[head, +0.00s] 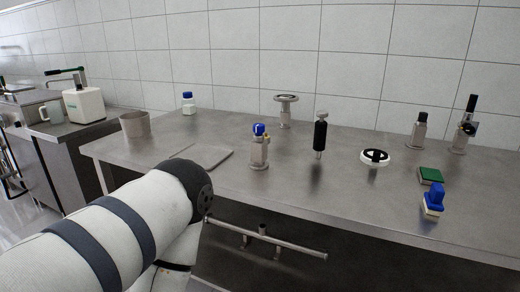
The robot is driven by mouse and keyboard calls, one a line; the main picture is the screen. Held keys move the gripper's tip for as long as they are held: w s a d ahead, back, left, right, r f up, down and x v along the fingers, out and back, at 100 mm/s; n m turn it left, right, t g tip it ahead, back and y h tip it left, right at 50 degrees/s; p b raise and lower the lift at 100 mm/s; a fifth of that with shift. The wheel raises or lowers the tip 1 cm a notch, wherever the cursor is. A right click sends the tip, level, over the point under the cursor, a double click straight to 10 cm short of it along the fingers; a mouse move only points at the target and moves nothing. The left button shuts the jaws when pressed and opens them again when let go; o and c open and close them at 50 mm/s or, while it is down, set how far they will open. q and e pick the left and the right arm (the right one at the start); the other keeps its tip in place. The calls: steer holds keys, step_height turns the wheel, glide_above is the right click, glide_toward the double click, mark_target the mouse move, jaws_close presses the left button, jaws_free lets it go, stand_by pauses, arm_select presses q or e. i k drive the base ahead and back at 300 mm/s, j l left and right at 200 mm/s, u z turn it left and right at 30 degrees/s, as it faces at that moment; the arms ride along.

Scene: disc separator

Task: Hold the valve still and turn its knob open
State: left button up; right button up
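A steel valve body (259,158) stands upright on the metal table, left of its middle. A blue knob (259,129) sits on top of it. Other valve-like fittings stand nearby: a steel one with a round handwheel (286,104) behind it, and two steel ones with dark tops, one nearer (418,133) and one with a small yellow part (463,130), at the right. The picture alone does not settle which is the task's valve. My arm reaches in at the lower left, but neither gripper shows in the head view.
The steel table (300,189) also holds a black-handled part (320,135), a black-and-white wheel (375,157), a green block (430,176), a blue-topped block (433,201), a metal pot (135,125), a flat plate (205,155) and a blue-capped bottle (188,104). A pipe (265,237) runs below the front edge.

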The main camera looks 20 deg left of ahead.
mark_target(258, 128)
steer(key=i+j, duration=0.25)
steer(key=j, duration=0.15)
steer(key=i+j, duration=0.25)
steer(key=j, duration=0.15)
steer(key=i+j, duration=0.55)
steer(key=j, duration=0.25)
steer(key=k, duration=0.8)
steer(key=i, duration=0.8)
steer(key=z, duration=0.05)
